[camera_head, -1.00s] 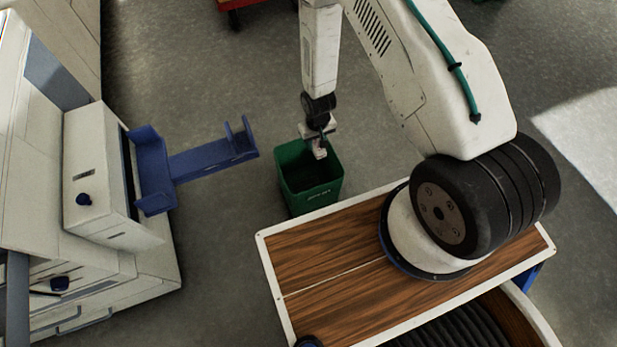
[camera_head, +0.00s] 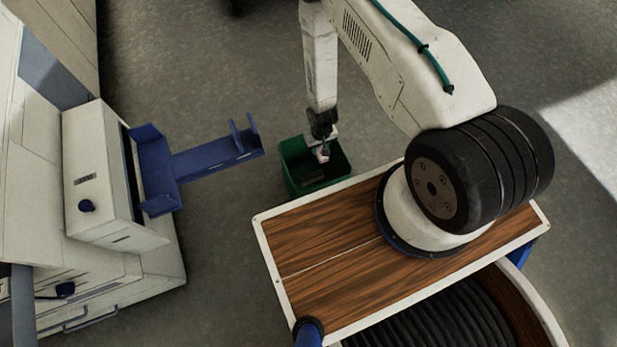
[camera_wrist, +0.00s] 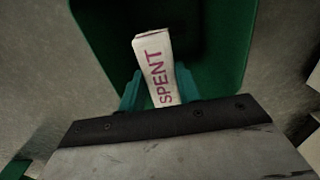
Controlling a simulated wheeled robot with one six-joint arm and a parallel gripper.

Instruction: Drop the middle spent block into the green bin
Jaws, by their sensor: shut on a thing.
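The spent block (camera_wrist: 155,68) is white with "SPENT" in purple letters. My gripper (camera_wrist: 158,92) is shut on it, with teal fingers on either side. The green bin (camera_wrist: 88,28) lies beyond the block in the wrist view, and the block shows against its dark inside. In the head view my gripper (camera_head: 322,157) is over the opening of the green bin (camera_head: 290,172), with the pale block end (camera_head: 323,154) just visible. The bin stands on the floor beyond my wooden deck. How far the block is above the bin floor I cannot tell.
A white machine (camera_head: 98,185) stands at the left. Its blue bracket arm (camera_head: 210,158) reaches out to near the bin's left side. The grey floor (camera_head: 220,85) behind the bracket is clear.

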